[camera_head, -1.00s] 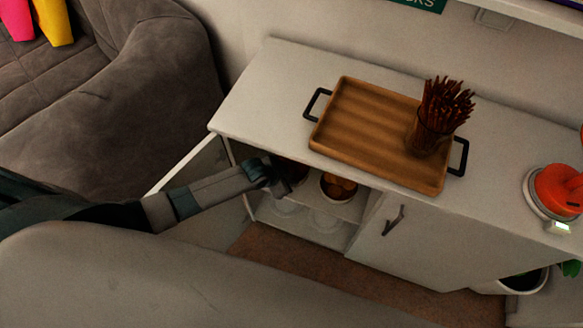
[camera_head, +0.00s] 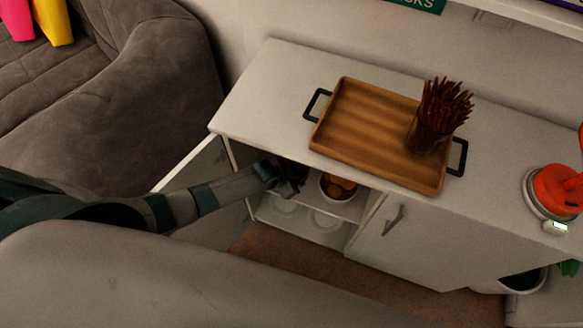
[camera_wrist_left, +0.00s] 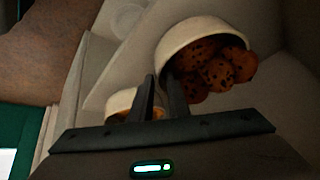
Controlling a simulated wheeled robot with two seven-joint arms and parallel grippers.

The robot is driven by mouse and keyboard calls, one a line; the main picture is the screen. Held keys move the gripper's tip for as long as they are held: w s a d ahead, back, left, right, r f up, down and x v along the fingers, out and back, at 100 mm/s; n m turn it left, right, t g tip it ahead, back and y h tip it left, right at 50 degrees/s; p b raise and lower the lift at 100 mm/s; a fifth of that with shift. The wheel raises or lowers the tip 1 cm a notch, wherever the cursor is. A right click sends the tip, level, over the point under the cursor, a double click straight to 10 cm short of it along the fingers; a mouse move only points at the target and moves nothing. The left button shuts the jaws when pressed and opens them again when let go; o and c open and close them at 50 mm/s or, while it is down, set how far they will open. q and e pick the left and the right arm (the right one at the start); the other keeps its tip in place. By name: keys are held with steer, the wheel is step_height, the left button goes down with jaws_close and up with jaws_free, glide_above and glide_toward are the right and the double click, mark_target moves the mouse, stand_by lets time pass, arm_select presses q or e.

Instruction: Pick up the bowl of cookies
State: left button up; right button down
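The bowl of cookies (camera_wrist_left: 190,34) is white, holds dark-chipped brown cookies, and appears tilted in the left wrist view. My left gripper (camera_wrist_left: 159,76) has its two fingers apart, with a narrow gap between the tips. The tips are close to the bowl's near rim; I cannot tell whether they touch it. In the head view my left gripper (camera_head: 288,186) reaches into the open cabinet and mostly hides this bowl. A second white bowl with orange-brown pieces (camera_head: 338,187) stands just right of it; it also shows partly behind a finger in the wrist view (camera_wrist_left: 119,101). My right gripper is not seen.
The cabinet (camera_head: 262,82) has its left door (camera_head: 190,165) open and its right door (camera_head: 405,240) shut. The cabinet top is above the gripper. A wooden tray (camera_head: 360,125) with a glass of sticks (camera_head: 432,133) stands on it. Glassware stands on the lower shelf (camera_head: 325,222).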

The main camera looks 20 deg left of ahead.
arm_select(q)
jaws_close()
steer(key=shift+w+r, duration=0.1)
steer(key=shift+r, duration=0.15)
steer(key=shift+r, duration=1.25)
steer(key=s+d+r+b, duration=0.1)
steer(key=s+d+r, duration=0.3)
steer(key=s+r, duration=0.4)
steer(key=s, duration=0.3)
steer(key=shift+d, duration=0.2)
